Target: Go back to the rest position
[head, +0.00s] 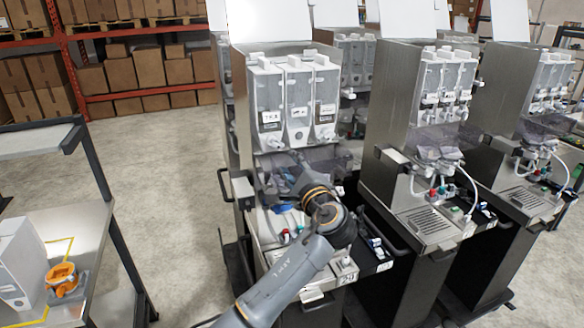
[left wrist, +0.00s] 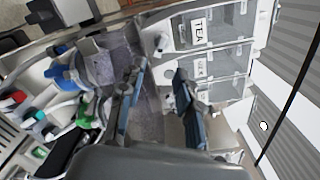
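My left gripper (head: 284,184) is in front of the nearest dispenser (head: 298,95), below its row of canisters and beside its clear cover. In the left wrist view the two dark blue-grey fingers (left wrist: 158,80) stand apart with nothing between them. Beyond them are the clear cover and the canister fronts, one labelled TEA (left wrist: 198,28). My forearm and wrist hide part of the dispenser's lower front. My right gripper does not show in either view.
More dispensers (head: 425,110) stand in a row to the right, with hoses and drip trays. A metal cart (head: 95,235) at the left carries a white container and an orange item (head: 63,280). Clear floor (head: 165,190) lies between cart and dispenser. Shelves with boxes stand behind.

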